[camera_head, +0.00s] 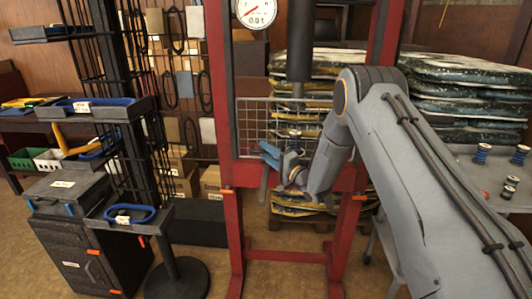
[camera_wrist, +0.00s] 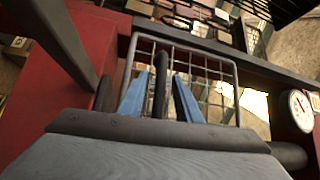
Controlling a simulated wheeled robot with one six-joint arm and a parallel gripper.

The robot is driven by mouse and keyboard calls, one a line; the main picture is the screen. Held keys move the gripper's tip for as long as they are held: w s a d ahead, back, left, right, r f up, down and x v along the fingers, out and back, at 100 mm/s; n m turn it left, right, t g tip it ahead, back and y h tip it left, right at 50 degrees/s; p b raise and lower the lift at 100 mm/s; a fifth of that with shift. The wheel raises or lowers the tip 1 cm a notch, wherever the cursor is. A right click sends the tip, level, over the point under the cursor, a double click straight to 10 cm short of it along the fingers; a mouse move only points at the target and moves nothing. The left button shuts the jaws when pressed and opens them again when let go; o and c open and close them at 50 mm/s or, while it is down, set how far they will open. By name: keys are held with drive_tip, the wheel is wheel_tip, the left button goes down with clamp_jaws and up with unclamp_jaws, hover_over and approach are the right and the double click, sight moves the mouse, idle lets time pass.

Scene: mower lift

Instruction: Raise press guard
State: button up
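The press guard (camera_head: 237,128) is a grey wire-mesh panel in a thin frame, set between the red uprights of the press (camera_head: 217,80). In the wrist view the guard (camera_wrist: 185,48) spans the picture beyond my fingers. My gripper (camera_head: 267,165) is at the guard's lower part, in front of the press. In the wrist view its two blue fingers (camera_wrist: 163,80) stand apart. A dark bar (camera_wrist: 161,75) shows between them, with gaps visible on both sides. I cannot tell whether the bar belongs to the guard. My gripper hides part of the guard's lower edge in the head view.
A dial gauge (camera_head: 256,12) and a dark ram (camera_head: 300,50) are at the press top. Stacked bags (camera_head: 465,75) stand behind. A grey table (camera_head: 505,190) with small parts is at right. A black rack with trays (camera_head: 110,110) stands at left; floor in front is clear.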

clamp_jaws()
wheel_tip(320, 180, up, 21)
drive_tip(key=p, duration=0.4)
drive_tip(key=shift+f, duration=0.1)
drive_tip(key=shift+o, duration=0.3)
unclamp_jaws()
drive_tip(key=shift+f, duration=0.1)
drive_tip(key=b+v, duration=0.2)
drive_tip(key=v, duration=0.5)
drive_tip(key=shift+s+d, duration=0.3)
